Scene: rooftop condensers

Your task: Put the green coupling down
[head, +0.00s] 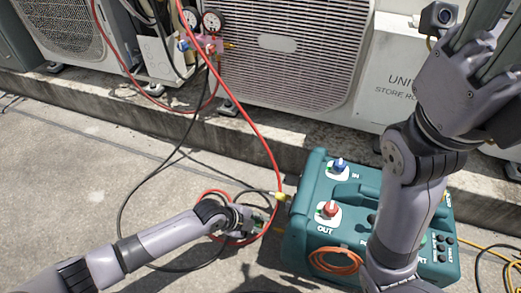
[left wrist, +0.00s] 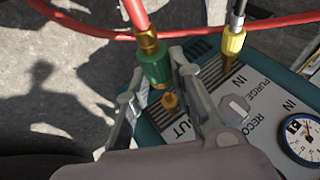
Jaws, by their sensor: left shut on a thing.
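The green coupling (left wrist: 153,66) has a brass collar on the end of a red hose (left wrist: 137,14). In the left wrist view it sits between the fingertips of my left gripper (left wrist: 157,72), which is shut on it. The coupling is near a brass port (left wrist: 170,101) by the OUT label on the teal machine (left wrist: 200,52); I cannot tell whether they touch. In the head view my left gripper (head: 248,217) is beside the left side of the machine (head: 312,190), and the coupling is hard to make out. My right arm crosses the machine; its finger state is unclear.
A yellow coupling (left wrist: 234,42) on a black hose is close right of my left gripper. Red and black hoses loop over the concrete (head: 80,180). Gauges (head: 212,22) hang before a condenser (head: 285,55). A kerb (head: 250,125) runs behind the machine. Left ground is mostly clear.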

